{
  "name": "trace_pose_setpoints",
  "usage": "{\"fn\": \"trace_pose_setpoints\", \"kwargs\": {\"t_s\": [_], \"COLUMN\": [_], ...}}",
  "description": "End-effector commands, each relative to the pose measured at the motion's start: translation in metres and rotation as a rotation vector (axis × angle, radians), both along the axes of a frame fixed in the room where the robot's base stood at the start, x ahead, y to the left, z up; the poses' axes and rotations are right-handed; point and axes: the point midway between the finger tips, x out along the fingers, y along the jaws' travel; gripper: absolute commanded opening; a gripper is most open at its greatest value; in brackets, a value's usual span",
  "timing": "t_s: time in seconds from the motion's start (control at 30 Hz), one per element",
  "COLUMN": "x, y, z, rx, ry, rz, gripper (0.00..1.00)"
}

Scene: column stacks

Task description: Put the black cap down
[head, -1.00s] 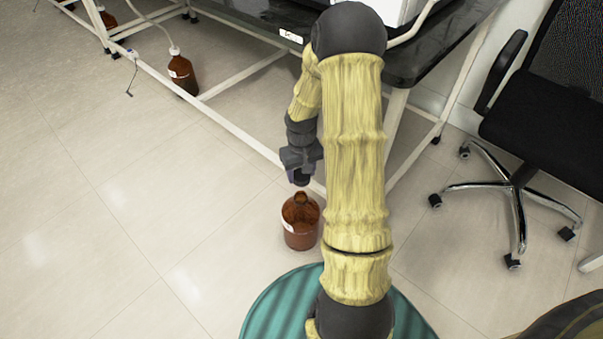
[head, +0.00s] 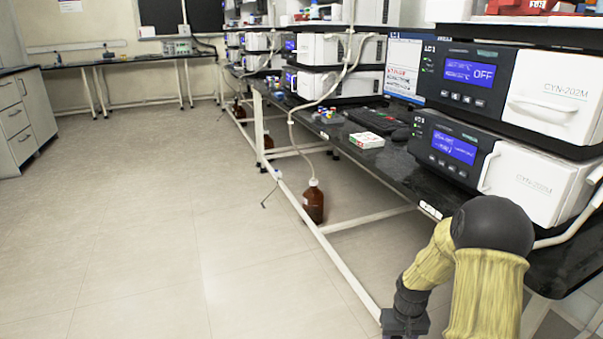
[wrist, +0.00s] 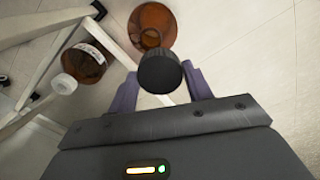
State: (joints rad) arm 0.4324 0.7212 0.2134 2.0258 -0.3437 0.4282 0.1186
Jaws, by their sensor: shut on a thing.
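The black cap (wrist: 159,73) is in the wrist view, held between the two purple fingertips of my gripper (wrist: 158,80). My gripper is shut on it. Past the cap, an uncapped brown bottle (wrist: 150,18) stands on the floor, its open mouth showing just above the cap in the picture. The cap looks apart from the bottle, though the gap is hard to judge. In the head view only the top of my gripper (head: 405,322) shows at the bottom edge; the cap and this bottle are out of that view.
A second brown bottle with a white cap and tube (head: 313,203) stands on the floor by the bench frame; it also shows in the wrist view (wrist: 86,66). The black bench top (head: 395,168) holds instruments, a keyboard and a small box (head: 366,140). The floor at left (head: 120,220) is clear.

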Motion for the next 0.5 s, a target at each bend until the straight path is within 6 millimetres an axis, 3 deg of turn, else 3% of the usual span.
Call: {"fn": "trace_pose_setpoints", "kwargs": {"t_s": [0.03,0.5], "x": [0.004,0.029], "y": [0.01,0.107], "z": [0.017,0.097], "rx": [0.0,0.0], "ry": [-0.001,0.0], "rz": [0.011,0.072], "gripper": [0.29,0.29]}}
